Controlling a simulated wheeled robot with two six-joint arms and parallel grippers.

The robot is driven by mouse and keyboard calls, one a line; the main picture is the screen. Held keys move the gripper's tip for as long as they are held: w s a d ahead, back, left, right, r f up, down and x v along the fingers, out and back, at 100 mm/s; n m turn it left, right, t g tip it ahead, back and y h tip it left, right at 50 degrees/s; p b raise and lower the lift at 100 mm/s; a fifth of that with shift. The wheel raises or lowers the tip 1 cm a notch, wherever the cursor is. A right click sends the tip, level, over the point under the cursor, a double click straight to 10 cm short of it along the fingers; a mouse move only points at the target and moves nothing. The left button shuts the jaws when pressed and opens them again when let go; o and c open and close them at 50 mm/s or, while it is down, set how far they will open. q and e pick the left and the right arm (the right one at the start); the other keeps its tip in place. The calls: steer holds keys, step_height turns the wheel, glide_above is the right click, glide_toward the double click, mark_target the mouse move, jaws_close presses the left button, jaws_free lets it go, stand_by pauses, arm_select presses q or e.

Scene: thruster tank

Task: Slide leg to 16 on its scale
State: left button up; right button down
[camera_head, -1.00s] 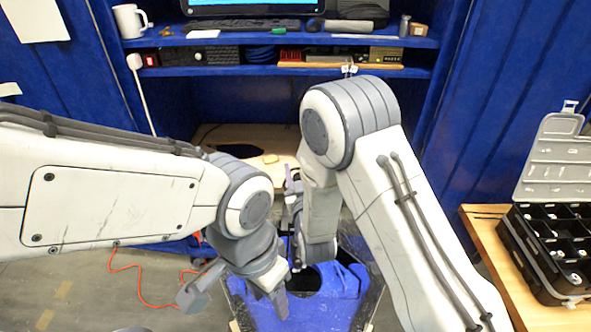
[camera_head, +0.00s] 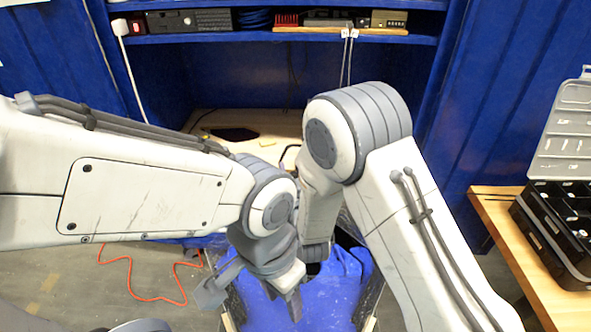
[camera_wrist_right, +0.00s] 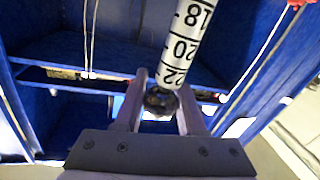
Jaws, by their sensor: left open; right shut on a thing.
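In the right wrist view a white scale rod (camera_wrist_right: 188,45) with black marks reads 18, 20 and 22, with 22 nearest my gripper. A dark round knob (camera_wrist_right: 160,101) sits at its near end. My right gripper (camera_wrist_right: 160,98) has its two fingers on either side of this knob and is shut on it. I cannot read which mark the leg is set to. In the head view my right gripper is mostly hidden behind the arms. My left gripper (camera_head: 250,297) is open and empty, above the blue-lined tank (camera_head: 340,285).
A blue shelf unit (camera_head: 280,38) with small devices stands at the back. A wooden table (camera_head: 515,250) with a black organizer case (camera_head: 560,232) is at the right. An orange cable (camera_head: 130,285) lies on the floor at the left. The arms cover much of the tank.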

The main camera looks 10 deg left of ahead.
arm_select(q)
steer(key=shift+f+b, duration=1.7)
steer(key=shift+f, duration=0.65)
arm_select(e)
steer(key=shift+f, duration=2.4)
steer(key=c, duration=0.5)
jaws_free()
steer(key=shift+s, duration=0.1)
steer(key=shift+r, duration=0.1)
